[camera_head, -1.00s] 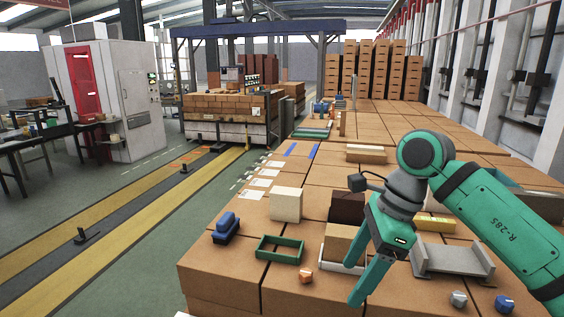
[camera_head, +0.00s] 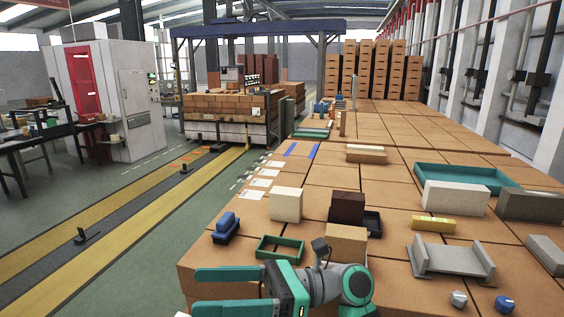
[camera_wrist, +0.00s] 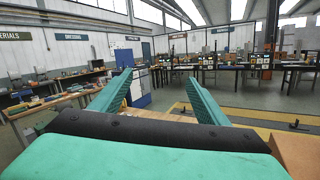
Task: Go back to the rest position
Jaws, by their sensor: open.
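My gripper (camera_head: 228,289) is at the bottom of the head view, in front of the near edge of the brick-topped table (camera_head: 225,260). Its two green fingers are spread apart and point left, with nothing between them. In the wrist view my gripper (camera_wrist: 158,92) also shows open and empty, facing out over the hall. My arm folds in low from the bottom of the head view and hides part of the table's near side.
Near my gripper are a green frame (camera_head: 280,248), a tan brick (camera_head: 346,244) and a blue object (camera_head: 227,228).

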